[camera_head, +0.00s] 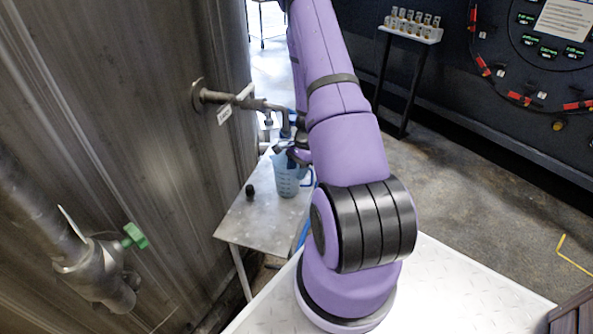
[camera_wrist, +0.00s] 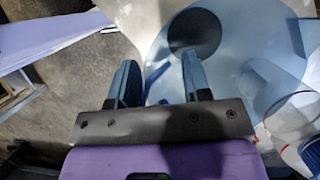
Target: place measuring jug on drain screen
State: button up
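The measuring jug (camera_head: 287,180) is translucent blue and stands upright on a small metal table (camera_head: 245,222), below a tap. Its handle is on the right. In the wrist view, a pale blue, see-through shape that looks like the jug (camera_wrist: 255,75) fills the right side, close to the fingers. My gripper (camera_wrist: 159,60) has its two fingers apart, with no clear object pinched between them. In the head view it is above the jug, partly hidden by my arm. I cannot pick out a separate drain screen. A dark disc (camera_wrist: 195,32) shows just beyond the right finger.
A pipe with a tag (camera_head: 235,100) sticks out from the metal tank wall (camera_head: 130,90) above the table. A small black object (camera_head: 250,191) stands left of the jug. A rack of small bottles (camera_head: 411,30) and a dark control panel (camera_head: 540,70) are at the right back.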

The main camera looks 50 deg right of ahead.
jog(key=v, duration=1.2)
jog(key=shift+r, duration=0.1)
